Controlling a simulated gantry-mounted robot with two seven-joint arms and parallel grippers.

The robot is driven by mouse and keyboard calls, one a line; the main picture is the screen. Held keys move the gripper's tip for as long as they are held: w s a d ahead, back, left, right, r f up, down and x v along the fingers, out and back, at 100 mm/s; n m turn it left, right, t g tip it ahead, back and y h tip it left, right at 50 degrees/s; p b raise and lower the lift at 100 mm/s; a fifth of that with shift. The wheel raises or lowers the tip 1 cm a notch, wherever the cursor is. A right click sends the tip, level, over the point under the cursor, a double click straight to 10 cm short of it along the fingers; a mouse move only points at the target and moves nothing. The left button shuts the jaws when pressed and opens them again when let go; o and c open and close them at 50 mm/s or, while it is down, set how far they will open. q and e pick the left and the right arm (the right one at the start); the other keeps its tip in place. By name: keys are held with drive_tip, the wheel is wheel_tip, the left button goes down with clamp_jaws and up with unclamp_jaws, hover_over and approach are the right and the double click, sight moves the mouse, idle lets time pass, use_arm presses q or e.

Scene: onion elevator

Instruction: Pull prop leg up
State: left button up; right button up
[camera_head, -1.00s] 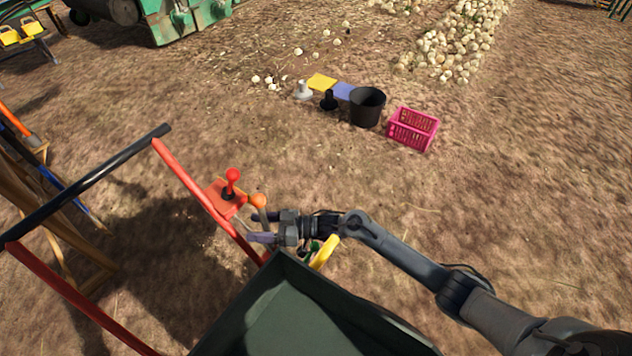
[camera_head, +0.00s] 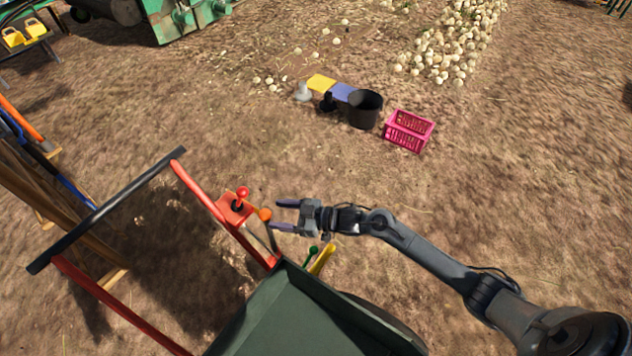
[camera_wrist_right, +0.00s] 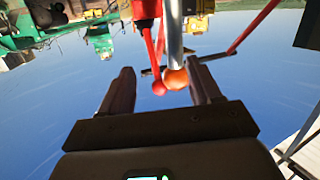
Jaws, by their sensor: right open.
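An orange knob (camera_head: 265,214) tops a thin grey rod beside the red machine frame (camera_head: 197,189); I cannot tell for sure which part is the prop leg. My right gripper (camera_head: 274,215) is open and empty, its fingertips just right of the orange knob. In the right wrist view the orange knob (camera_wrist_right: 176,78) appears between the spread fingers (camera_wrist_right: 160,67), with the grey rod behind it. A red-knobbed lever (camera_head: 242,193) stands on a red base just left. My left gripper is not in view.
A dark green hopper (camera_head: 262,305) is below the gripper, with a green knob (camera_head: 313,251) and a yellow handle (camera_head: 321,260) at its edge. A black bar (camera_head: 110,208) crosses the frame. A black bucket (camera_head: 364,112) and pink crate (camera_head: 409,132) stand beyond; ground between is clear.

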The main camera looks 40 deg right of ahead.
drive_tip(key=s+r+m+g+h+p, duration=0.1)
drive_tip(key=s+r+h+p, duration=0.2)
drive_tip(key=r+p, duration=0.6)
drive_tip(key=s+a+r+m+g+h+p, duration=0.1)
drive_tip(key=s+r+m+h+p, duration=0.1)
drive_tip(key=s+r+p, duration=0.6)
drive_tip(key=s+r+m+g+h+p, duration=0.1)
drive_tip(key=s+r+h+p, duration=0.3)
drive_tip(key=r+p, duration=0.6)
drive_tip(key=shift+s+a+r+m+g+p, duration=0.15)
drive_tip(key=shift+s+m+g+p, duration=0.4)
drive_tip(key=shift+p, duration=0.7)
drive_tip(key=shift+s, duration=0.1)
